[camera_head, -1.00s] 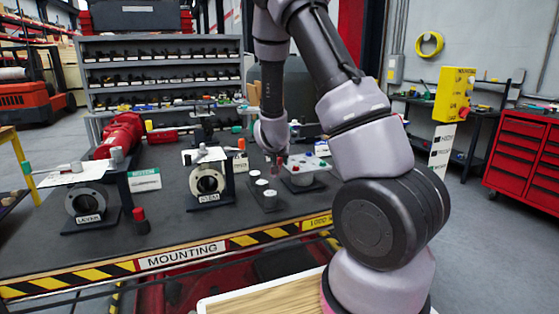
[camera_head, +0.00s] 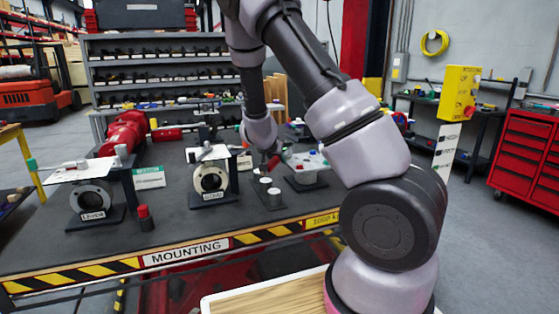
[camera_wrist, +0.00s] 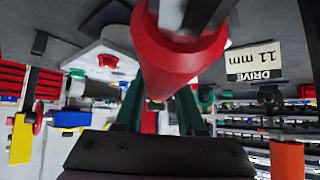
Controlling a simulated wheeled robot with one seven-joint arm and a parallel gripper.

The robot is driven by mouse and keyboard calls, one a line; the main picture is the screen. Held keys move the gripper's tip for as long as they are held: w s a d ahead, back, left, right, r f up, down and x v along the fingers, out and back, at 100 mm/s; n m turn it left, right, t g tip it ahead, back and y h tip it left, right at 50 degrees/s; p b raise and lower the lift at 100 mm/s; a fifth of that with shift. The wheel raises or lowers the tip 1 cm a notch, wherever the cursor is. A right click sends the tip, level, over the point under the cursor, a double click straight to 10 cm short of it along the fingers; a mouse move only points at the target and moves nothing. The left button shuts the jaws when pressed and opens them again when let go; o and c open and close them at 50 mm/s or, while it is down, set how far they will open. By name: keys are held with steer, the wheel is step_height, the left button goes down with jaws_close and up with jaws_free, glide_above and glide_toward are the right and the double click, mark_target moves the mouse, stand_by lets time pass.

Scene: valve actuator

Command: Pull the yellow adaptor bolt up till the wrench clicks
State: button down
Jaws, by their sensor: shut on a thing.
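My gripper (camera_wrist: 160,115) is shut on a red, round-ended tool part (camera_wrist: 180,60) in the wrist view, with dark green fingers on either side of it. A grey metal piece (camera_wrist: 195,12) shows at its upper end. In the head view my gripper (camera_head: 268,158) is small and points down over the dark bench, near a stand with small white-topped pieces (camera_head: 265,180). A small yellow piece (camera_head: 154,124) stands by the red actuator at the back left; I cannot tell whether it is the adaptor bolt. I cannot make out where the wrench meets any bolt.
The bench's front edge (camera_head: 185,252) has hazard stripes and a MOUNTING label. Flanged valve bodies (camera_head: 210,180) and (camera_head: 92,200) stand to the left. A "DRIVE 11 mm" label (camera_wrist: 255,62) shows upside down.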

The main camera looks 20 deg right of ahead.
steer(key=shift+w+r, duration=0.1)
stand_by(0.3)
steer(key=shift+w+a+m+g+h, duration=0.6)
steer(key=shift+w+a+m+h, duration=0.15)
steer(key=shift+m, duration=0.25)
steer(key=shift+w+a, duration=0.1)
